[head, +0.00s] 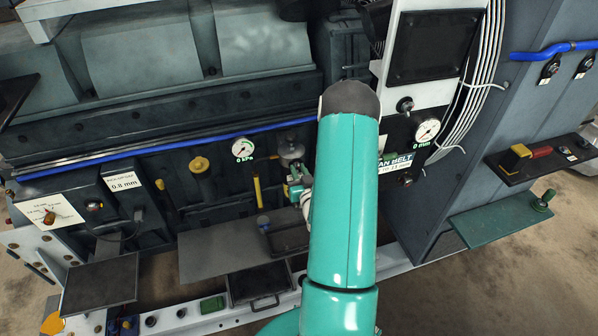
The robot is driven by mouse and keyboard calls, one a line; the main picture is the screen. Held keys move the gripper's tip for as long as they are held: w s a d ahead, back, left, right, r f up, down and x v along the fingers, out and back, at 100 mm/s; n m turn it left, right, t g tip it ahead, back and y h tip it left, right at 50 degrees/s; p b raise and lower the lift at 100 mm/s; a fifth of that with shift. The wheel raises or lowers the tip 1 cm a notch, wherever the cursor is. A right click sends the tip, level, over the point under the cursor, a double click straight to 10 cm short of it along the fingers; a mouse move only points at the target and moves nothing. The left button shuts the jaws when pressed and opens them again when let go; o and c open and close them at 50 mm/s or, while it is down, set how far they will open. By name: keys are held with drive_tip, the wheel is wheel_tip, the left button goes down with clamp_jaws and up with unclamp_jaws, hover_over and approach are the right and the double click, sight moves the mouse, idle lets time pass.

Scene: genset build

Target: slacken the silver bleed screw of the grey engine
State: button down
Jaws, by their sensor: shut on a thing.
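The grey engine (130,145) fills the left and middle of the head view. A round silver-grey fitting (290,148) sits on its side, right of the 0 kPa gauge (243,149). My gripper (296,178) is just below this fitting, against the engine side, partly covered by my teal arm. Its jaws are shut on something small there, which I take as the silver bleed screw. The screw itself is hidden by the jaws, and how far it is turned cannot be seen.
A yellow dipstick-like handle (257,190) and a yellow cap (199,165) stand left of my gripper. A dark tray (290,240) with a blue-capped item (263,222) lies below.

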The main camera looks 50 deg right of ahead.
drive_tip(key=c, duration=1.5)
unclamp_jaws()
drive_tip(key=shift+c, duration=0.2)
drive_tip(key=shift+s, duration=0.1)
drive_tip(key=v, duration=1.3)
drive_tip(key=shift+s+a, duration=0.2)
drive_tip(key=shift+s, duration=0.05)
drive_tip(key=shift+w+r, duration=0.1)
